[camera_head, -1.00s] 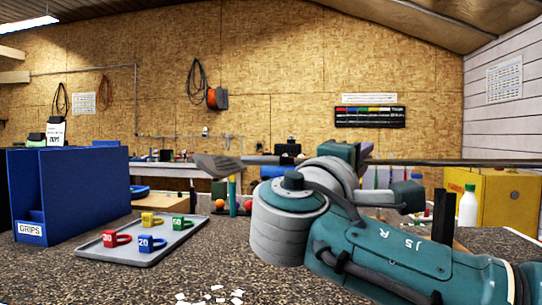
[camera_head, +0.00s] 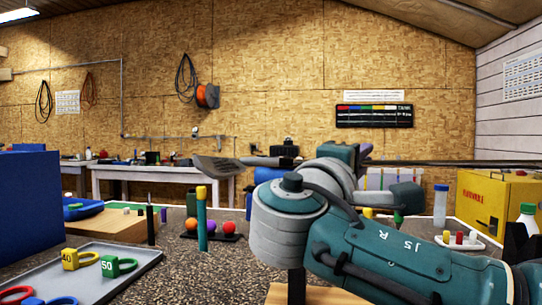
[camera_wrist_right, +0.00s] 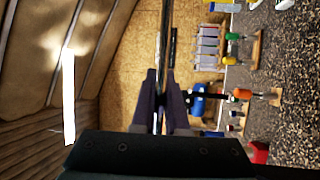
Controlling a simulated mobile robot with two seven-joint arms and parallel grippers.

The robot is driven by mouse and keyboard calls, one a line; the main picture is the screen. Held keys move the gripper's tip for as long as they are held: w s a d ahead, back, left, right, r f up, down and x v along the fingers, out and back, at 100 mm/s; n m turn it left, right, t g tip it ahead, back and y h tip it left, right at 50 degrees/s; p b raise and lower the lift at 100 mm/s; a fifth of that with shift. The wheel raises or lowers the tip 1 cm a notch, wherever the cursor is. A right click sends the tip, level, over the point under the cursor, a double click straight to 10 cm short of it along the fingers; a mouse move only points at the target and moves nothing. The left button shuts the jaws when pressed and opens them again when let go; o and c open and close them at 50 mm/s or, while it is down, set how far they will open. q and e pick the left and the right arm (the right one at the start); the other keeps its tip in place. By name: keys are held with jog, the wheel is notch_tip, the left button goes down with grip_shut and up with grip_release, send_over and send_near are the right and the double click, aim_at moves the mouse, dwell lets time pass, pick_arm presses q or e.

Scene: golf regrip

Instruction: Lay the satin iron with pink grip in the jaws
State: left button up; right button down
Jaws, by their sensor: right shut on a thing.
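In the head view my right gripper (camera_head: 364,152) is mostly hidden behind my own wrist. It holds the iron roughly level in the air above the bench. The iron's grey head (camera_head: 217,166) sticks out to the left and its thin dark shaft (camera_head: 450,162) runs out to the right. In the right wrist view the two dark fingers (camera_wrist_right: 161,108) are closed on the shaft (camera_wrist_right: 166,30). The pink grip is not in view. I cannot clearly make out the jaws; a blue thing (camera_wrist_right: 200,103) shows beyond the fingers. My left gripper is not in view.
A grey tray (camera_head: 110,285) with coloured numbered tags lies at front left, beside a blue box (camera_head: 28,190). A post with a yellow top (camera_head: 202,220) and coloured balls (camera_head: 229,227) stand mid-bench. A yellow box (camera_head: 490,205) and bottles (camera_head: 441,203) are at right.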

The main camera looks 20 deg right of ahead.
notch_tip(320, 180, down, 10)
jog(key=b, duration=0.8)
jog(key=shift+f, duration=0.55)
dwell(0.5)
jog(key=c, duration=0.9)
grip_release()
jog(key=shift+o, duration=0.2)
jog(key=shift+a, duration=0.1)
jog(key=v, duration=0.8)
jog(key=shift+s+a+r, duration=0.1)
jog(key=shift+s+a, duration=0.05)
jog(key=shift+a, duration=0.1)
jog(key=shift+s+a, duration=0.35)
jog(key=shift+a, duration=0.15)
